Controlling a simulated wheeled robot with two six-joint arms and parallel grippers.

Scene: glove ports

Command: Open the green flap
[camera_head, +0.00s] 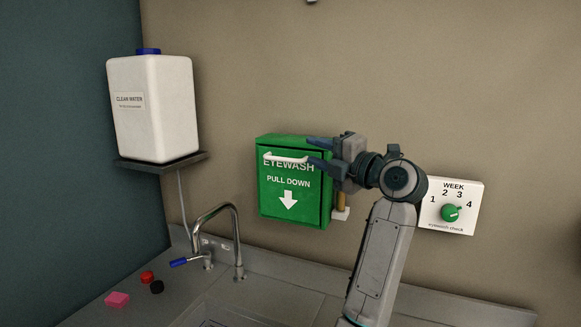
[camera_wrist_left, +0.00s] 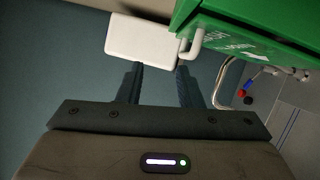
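The green flap (camera_head: 286,190) is the front of a green wall box, marked EYEWASH and PULL DOWN with a white down arrow. It stands upright and looks shut. A white bar handle (camera_head: 285,158) runs across its upper part. My left gripper (camera_head: 309,152) is open and empty at the handle's right end, covering part of it. In the left wrist view the handle (camera_wrist_left: 191,46) shows just beyond the tip of the right-hand finger, not between the fingers (camera_wrist_left: 159,68). I cannot tell whether that finger touches it. My right gripper is not in view.
A white week dial plate (camera_head: 452,206) is on the wall at right. A white water jug (camera_head: 152,110) sits on a shelf at left. Below are a faucet (camera_head: 235,240), a sink counter (camera_head: 270,285), and small red, black and pink items (camera_head: 118,299). Space before the flap looks clear.

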